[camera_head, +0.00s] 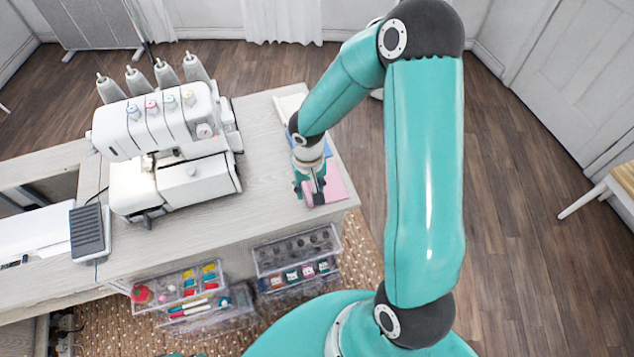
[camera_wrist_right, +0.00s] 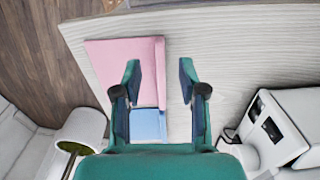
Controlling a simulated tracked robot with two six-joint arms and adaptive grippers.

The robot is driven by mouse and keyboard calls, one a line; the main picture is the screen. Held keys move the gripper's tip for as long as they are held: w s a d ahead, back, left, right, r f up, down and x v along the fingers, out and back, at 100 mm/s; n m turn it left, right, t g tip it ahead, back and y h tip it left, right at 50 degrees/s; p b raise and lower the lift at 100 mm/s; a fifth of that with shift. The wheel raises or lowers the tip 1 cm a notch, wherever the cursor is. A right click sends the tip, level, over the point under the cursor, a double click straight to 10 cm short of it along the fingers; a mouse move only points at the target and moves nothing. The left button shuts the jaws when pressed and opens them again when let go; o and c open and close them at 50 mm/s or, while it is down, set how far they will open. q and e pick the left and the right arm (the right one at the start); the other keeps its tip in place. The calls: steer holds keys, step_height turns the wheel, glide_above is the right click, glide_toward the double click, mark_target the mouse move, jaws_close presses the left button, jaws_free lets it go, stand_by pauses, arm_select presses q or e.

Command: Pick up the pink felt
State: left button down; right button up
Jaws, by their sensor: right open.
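The pink felt (camera_head: 335,186) lies on the cabinet top near its right front corner, partly hidden by my right gripper (camera_head: 314,192). In the right wrist view the pink felt (camera_wrist_right: 112,62) is a flat sheet with a narrow strip along its right side that looks folded or raised. My right gripper (camera_wrist_right: 160,78) is open. One finger overlaps the sheet in that view, and the strip shows between the two fingers. I cannot tell whether either finger touches it. My left gripper is not in view.
Blue felt (camera_wrist_right: 148,125) lies beside the pink one. A white serger (camera_head: 165,150) with thread cones stands left on the cabinet top (camera_head: 262,130). Clear drawers of sewing supplies (camera_head: 295,262) stick out below the front edge. The wood between serger and felt is clear.

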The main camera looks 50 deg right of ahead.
mark_target(310, 199)
step_height(310, 199, down, 5)
steer(key=shift+r, duration=0.1)
steer(key=shift+c, duration=0.4)
jaws_close()
